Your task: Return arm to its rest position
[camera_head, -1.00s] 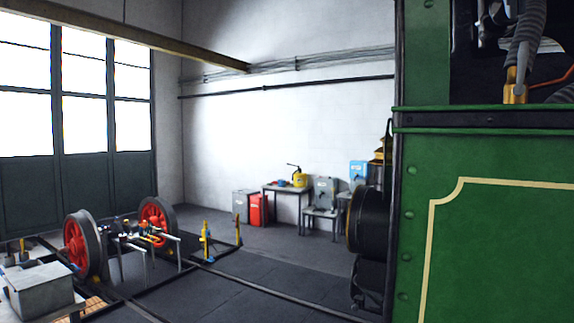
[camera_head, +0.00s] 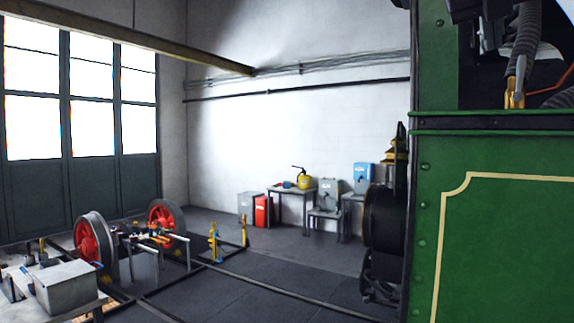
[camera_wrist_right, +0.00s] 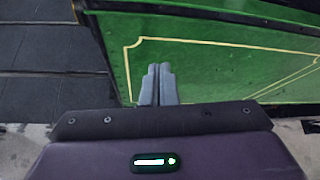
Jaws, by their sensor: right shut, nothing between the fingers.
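My right gripper (camera_wrist_right: 158,84) shows in the right wrist view, with its two grey fingers side by side and nothing between them. Fingers and panel look apart, but the gap is hard to judge. In the head view the green panel (camera_head: 510,240) fills the right side. A dark shape at the top right edge of the head view may be part of my right arm. My left gripper is not in view.
An opening above the panel shows a ribbed hose (camera_head: 523,40) with a brass fitting (camera_head: 515,93). Red-centred wheels (camera_head: 93,245) and a grey box (camera_head: 65,287) stand at the left. A small table (camera_head: 292,192) is at the back wall. The middle floor (camera_head: 270,265) is mostly clear.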

